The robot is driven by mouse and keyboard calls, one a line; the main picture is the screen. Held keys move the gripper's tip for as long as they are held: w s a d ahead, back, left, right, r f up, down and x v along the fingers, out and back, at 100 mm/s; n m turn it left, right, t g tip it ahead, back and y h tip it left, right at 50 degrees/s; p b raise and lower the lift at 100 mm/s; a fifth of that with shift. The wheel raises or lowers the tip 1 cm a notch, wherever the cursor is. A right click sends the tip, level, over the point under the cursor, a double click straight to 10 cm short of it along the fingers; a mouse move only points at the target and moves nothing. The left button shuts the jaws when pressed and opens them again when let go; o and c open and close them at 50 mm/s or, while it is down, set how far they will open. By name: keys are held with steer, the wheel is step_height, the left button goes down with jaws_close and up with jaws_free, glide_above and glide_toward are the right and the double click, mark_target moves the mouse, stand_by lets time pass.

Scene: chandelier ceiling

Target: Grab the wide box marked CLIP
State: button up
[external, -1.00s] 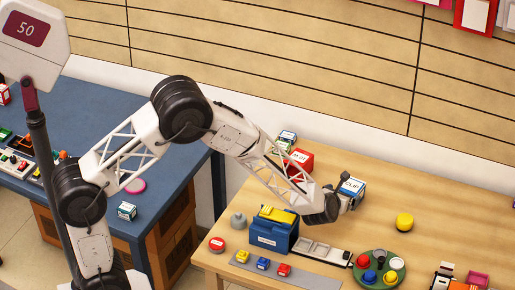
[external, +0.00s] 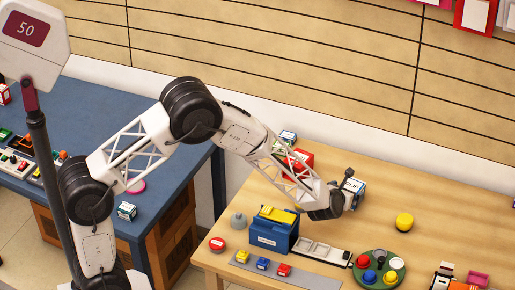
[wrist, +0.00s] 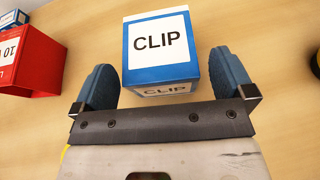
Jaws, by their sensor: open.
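The wide box marked CLIP (wrist: 160,45) is blue and white and sits on the table in the wrist view, top centre. In the external view the box (external: 354,190) is partly hidden behind my gripper (external: 346,188). In the wrist view my gripper (wrist: 161,82) is open, with one blue finger on each side of the near part of the box.
A red box (wrist: 32,60) stands left of the CLIP box. A yellow round object (external: 404,222) is to the right. The wooden table between is clear.

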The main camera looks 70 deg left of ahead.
mark_target(350, 187)
steer(key=shift+x, duration=1.7)
steer(key=shift+c, duration=0.2)
steer(key=c, duration=0.8)
steer(key=shift+r, duration=0.1)
steer(key=shift+r, duration=4.95)
